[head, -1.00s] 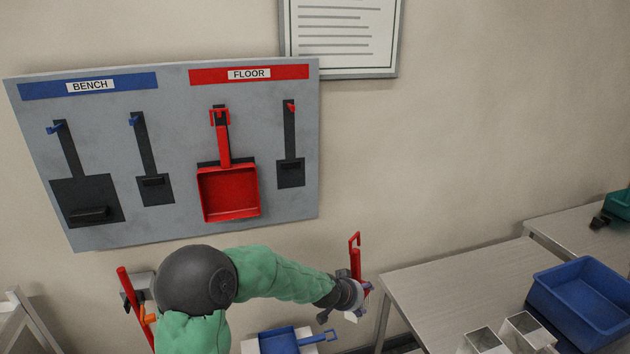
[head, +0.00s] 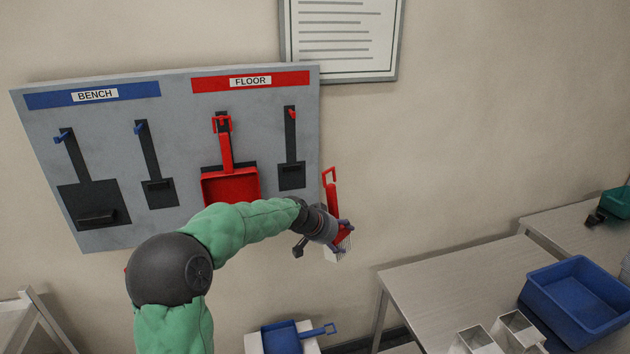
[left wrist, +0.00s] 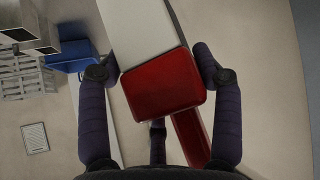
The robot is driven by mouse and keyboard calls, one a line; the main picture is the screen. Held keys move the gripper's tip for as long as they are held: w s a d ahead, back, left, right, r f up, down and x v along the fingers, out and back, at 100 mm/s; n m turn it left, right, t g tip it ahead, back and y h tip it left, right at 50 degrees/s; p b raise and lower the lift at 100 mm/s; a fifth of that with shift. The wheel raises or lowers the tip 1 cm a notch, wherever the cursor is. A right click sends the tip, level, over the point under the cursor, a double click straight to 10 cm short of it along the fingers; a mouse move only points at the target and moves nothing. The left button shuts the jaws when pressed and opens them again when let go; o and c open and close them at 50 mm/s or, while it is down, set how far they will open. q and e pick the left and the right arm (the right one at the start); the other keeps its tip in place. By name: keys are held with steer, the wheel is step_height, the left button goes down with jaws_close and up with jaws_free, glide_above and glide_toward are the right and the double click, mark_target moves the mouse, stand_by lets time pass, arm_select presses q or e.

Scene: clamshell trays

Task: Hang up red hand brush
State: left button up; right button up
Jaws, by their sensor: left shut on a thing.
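The red hand brush (head: 331,196) is upright in the head view, its looped handle up and pale bristles (head: 338,252) down. My left gripper (head: 335,234) is shut on it low on the brush, just right of the board. In the left wrist view the red brush head (left wrist: 163,84) sits between the two fingers (left wrist: 156,68), with the bristles beyond it. The shadow board (head: 105,232) has an empty red hook (head: 293,114) above a dark brush outline (head: 291,160) under FLOOR. A red dustpan (head: 229,185) hangs left of that outline. My right gripper is out of view.
Empty blue hooks (head: 64,137) sit on the BENCH side. A framed notice (head: 344,77) hangs above right. A blue dustpan (head: 283,341) lies below. A table (head: 450,283) with a blue bin (head: 578,312) stands at right. The wall right of the board is clear.

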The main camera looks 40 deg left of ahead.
arm_select(q)
steer(key=s+a+r+h+p, duration=0.1)
steer(key=a+r+p, duration=0.15)
steer(key=r, duration=0.55)
steer(key=s+a+r+p, duration=0.1)
steer(key=s+a+r, duration=0.1)
steer(key=a+r, duration=0.35)
steer(key=w+a+p, duration=0.6)
steer(key=w+p, duration=0.1)
steer(key=shift+a+f+m, duration=0.2)
steer(key=shift+a+m, duration=0.1)
stand_by(0.6)
stand_by(0.5)
steer(key=o, duration=1.3)
steer(key=shift+o, duration=0.2)
steer(key=shift+s, duration=0.1)
steer(key=v, duration=1.2)
